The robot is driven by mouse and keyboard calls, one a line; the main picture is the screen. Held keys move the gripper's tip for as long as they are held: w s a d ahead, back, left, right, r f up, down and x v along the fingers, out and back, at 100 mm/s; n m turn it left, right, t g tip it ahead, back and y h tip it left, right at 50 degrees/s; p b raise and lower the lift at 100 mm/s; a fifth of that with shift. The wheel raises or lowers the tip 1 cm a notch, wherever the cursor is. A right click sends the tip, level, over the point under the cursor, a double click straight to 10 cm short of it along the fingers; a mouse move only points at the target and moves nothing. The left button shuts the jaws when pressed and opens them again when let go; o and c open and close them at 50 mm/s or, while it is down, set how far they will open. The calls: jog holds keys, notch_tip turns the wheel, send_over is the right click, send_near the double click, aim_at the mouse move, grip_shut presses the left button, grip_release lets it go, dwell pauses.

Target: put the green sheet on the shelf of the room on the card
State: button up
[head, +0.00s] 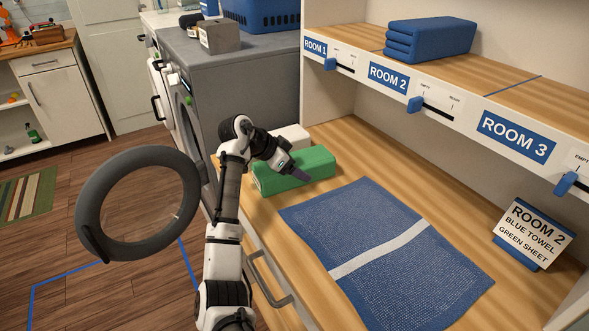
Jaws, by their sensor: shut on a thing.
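The folded green sheet (270,183) lies on the wooden counter (350,140), left of the middle. My gripper (301,175) reaches down over it from the left and is shut on its top edge. The card (532,233) stands at the right of the counter and reads ROOM 2, BLUE TOWEL, GREEN SHEET. The shelf (500,82) above has sections labelled ROOM 1, ROOM 2 (388,77) and ROOM 3 (516,136). A folded blue towel (430,40) sits in the ROOM 2 section, toward the back, with bare wood in front and to its right.
A blue cloth with a white stripe (375,235) lies flat on the counter. A white folded item (291,138) is behind the green sheet. Blue sliders (415,104) line the shelf front, near their left ends. A grey washer with a basket (262,12) stands left.

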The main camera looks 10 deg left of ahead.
jog(key=shift+r, duration=0.15)
notch_tip(320, 180, up, 20)
jog(key=b, duration=0.2)
jog(key=shift+b, duration=0.35)
